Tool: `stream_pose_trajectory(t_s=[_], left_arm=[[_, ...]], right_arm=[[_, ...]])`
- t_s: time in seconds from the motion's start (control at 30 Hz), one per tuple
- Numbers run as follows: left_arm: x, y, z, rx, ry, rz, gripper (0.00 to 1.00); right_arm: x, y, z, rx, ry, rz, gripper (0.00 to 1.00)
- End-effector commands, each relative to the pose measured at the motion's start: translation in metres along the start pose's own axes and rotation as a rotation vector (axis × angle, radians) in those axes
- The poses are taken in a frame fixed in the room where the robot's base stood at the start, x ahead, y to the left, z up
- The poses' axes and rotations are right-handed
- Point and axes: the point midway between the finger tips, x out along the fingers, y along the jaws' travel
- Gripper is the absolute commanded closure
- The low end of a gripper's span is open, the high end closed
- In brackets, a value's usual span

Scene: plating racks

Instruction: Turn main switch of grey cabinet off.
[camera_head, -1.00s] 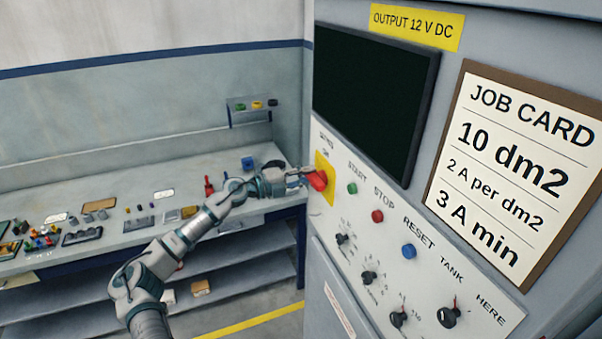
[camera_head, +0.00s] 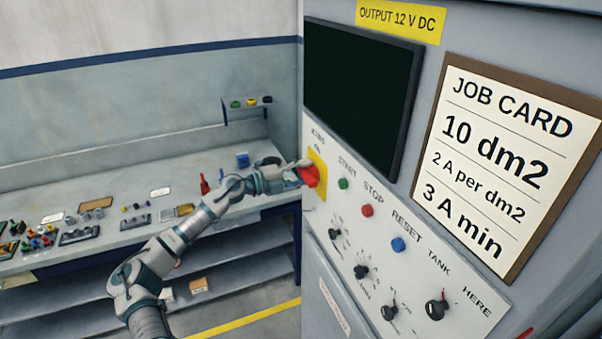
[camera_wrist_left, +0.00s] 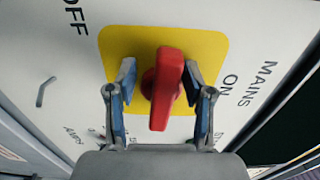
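The main switch is a red handle (camera_head: 309,176) on a yellow plate (camera_head: 318,167) at the left edge of the grey cabinet's panel (camera_head: 400,250). In the left wrist view the red handle (camera_wrist_left: 165,90) stands upright in the picture on its yellow plate (camera_wrist_left: 211,48). "OFF" is at the upper left, "MAINS ON" at the right. My left gripper (camera_head: 298,170) is at the switch. Its fingers (camera_wrist_left: 160,85) are open, one on each side of the handle, with a gap visible at the left; contact at the right is unclear. My right gripper is not in view.
Beside the switch are a green START button (camera_head: 343,184), a red STOP button (camera_head: 367,210) and a blue RESET button (camera_head: 398,244). Black knobs (camera_head: 437,307) are lower down. A dark screen (camera_head: 355,90) is above. A workbench (camera_head: 130,225) with small parts stands behind my left arm.

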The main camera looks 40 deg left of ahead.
Motion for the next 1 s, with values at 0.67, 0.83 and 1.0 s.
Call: stream_pose_trajectory(t_s=[0.67,0.83,1.0], left_arm=[[-0.009,0.003,0.007,-0.005,-0.006,-0.001,0.52],[-0.022,0.004,0.007,-0.005,-0.008,0.003,0.52],[-0.032,0.004,0.006,-0.008,-0.004,0.001,0.52]], right_arm=[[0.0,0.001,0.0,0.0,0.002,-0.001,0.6],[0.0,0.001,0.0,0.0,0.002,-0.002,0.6],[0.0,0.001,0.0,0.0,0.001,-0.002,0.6]])
